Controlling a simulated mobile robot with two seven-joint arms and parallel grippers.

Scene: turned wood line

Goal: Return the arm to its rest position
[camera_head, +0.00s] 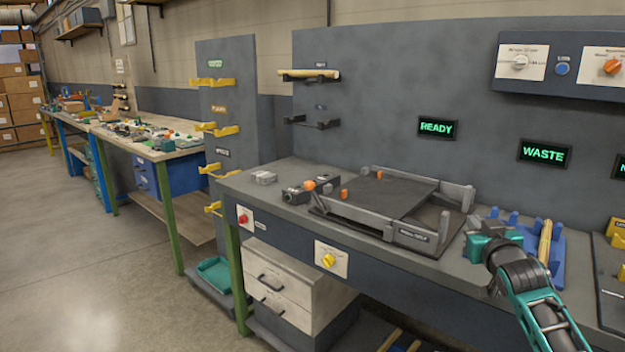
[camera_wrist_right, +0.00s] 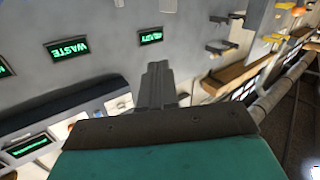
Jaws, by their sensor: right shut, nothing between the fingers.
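My right arm (camera_head: 545,310) reaches in from the lower right of the head view. Its right gripper (camera_head: 487,226) is over the right part of the grey bench, beside the blue rack. In the right wrist view the gripper's dark fingers (camera_wrist_right: 157,85) are together, with nothing between them. That view looks toward the wall panel, which appears upside down. My left gripper and arm are in neither view.
A blue rack (camera_head: 557,262) holding a pale wooden rod (camera_head: 545,242) stands close to my right gripper. A grey fixture (camera_head: 425,238) occupies the middle of the bench (camera_head: 285,215). The panel (camera_head: 380,75) with READY and WASTE displays rises behind. Open floor lies left.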

